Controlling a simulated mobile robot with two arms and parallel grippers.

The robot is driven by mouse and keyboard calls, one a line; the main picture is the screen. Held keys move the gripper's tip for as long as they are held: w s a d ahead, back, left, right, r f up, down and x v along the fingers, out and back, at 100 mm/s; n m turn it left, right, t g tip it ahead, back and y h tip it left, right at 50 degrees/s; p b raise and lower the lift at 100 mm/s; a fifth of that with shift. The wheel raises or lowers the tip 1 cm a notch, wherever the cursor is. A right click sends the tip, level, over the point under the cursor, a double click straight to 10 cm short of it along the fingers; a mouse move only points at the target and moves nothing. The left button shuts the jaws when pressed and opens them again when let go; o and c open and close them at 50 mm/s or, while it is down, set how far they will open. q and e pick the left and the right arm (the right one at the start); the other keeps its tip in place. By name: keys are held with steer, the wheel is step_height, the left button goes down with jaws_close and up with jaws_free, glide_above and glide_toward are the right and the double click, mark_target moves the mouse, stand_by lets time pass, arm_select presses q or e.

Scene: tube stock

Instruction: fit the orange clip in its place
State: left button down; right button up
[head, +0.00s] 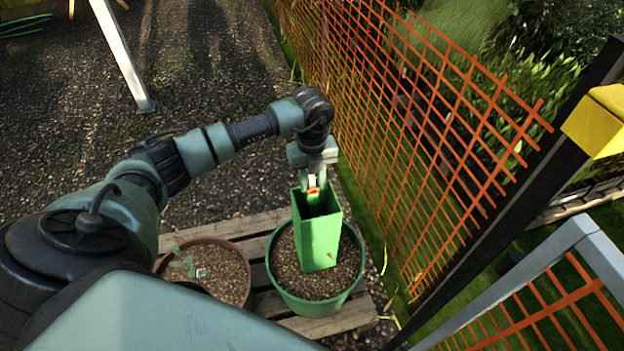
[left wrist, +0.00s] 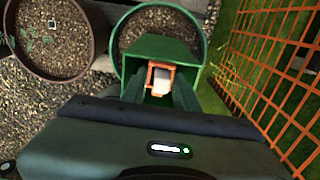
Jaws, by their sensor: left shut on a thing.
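The orange clip (head: 314,191) is at the mouth of an upright green square tube (head: 320,241). My left gripper (head: 314,184) comes down from above and is shut on the clip. In the left wrist view the clip (left wrist: 152,84) shows as a small orange frame between my dark green fingers, with a whitish piece inside it. The tube's rim (left wrist: 192,72) surrounds the clip and fingertips in that view. The tube's dark inside is mostly hidden, and I cannot tell whether the clip touches its wall. My right gripper is not in view.
The tube stands in a round green pot (head: 278,292) of soil on a wooden pallet (head: 262,222). A brown pot (head: 245,262) with a small plant is to its left. Orange mesh fencing (head: 400,130) rises close on the right. Gravel (head: 220,60) lies open behind.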

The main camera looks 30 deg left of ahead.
arm_select(q)
steer(key=shift+f, duration=0.2)
steer(key=c, duration=1)
jaws_free()
step_height(320, 180, up, 8)
steer(key=shift+f, duration=0.1)
